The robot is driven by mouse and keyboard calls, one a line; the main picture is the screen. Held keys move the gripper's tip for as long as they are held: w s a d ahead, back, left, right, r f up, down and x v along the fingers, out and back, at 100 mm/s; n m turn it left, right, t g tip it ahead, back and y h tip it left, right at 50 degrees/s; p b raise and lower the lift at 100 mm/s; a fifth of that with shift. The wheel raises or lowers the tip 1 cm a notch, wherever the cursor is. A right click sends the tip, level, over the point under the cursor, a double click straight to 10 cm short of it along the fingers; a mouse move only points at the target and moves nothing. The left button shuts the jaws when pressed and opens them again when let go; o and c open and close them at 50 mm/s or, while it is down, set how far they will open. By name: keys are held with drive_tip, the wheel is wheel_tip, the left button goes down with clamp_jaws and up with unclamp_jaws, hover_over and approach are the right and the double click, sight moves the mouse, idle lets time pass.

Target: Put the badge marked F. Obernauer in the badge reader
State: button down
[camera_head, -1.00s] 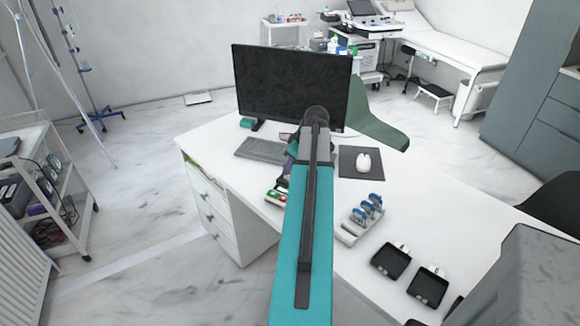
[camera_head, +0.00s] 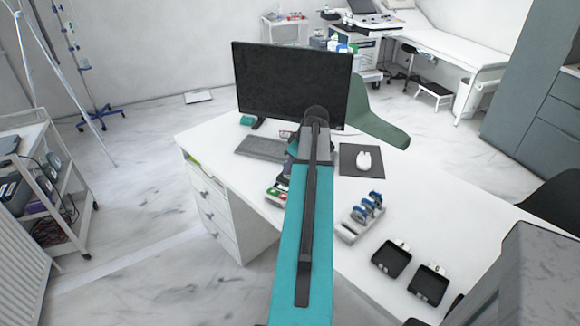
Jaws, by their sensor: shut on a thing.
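My gripper (camera_head: 291,151) is mostly hidden behind my own teal and grey arm; only a dark part shows at its left, over the desk in front of the monitor. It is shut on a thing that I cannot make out. Two black square holders (camera_head: 391,258) (camera_head: 428,285) with small white tabs lie at the desk's near right. Small items with red and green parts (camera_head: 277,194) sit by the desk's left edge, partly behind my arm. I cannot tell which of these is the badge reader. No name can be read, and the F. Obernauer badge cannot be picked out.
The white desk (camera_head: 335,205) carries a monitor (camera_head: 291,84), a keyboard (camera_head: 262,149), a mouse (camera_head: 364,160) on a dark pad, and a grey rack with blue-topped items (camera_head: 362,217). A green chair (camera_head: 377,120) stands behind. Bare desk lies right of the mouse pad.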

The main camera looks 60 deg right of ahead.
drive_tip(key=shift+f+b, duration=0.4)
drive_tip(key=shift+f, duration=0.35)
idle(0.3)
idle(0.4)
drive_tip(key=c, duration=1.4)
unclamp_jaws()
drive_tip(key=shift+c, duration=0.2)
drive_tip(key=shift+r, duration=0.2)
drive_tip(key=shift+r+p, duration=1.95)
drive_tip(key=shift+r, duration=1.4)
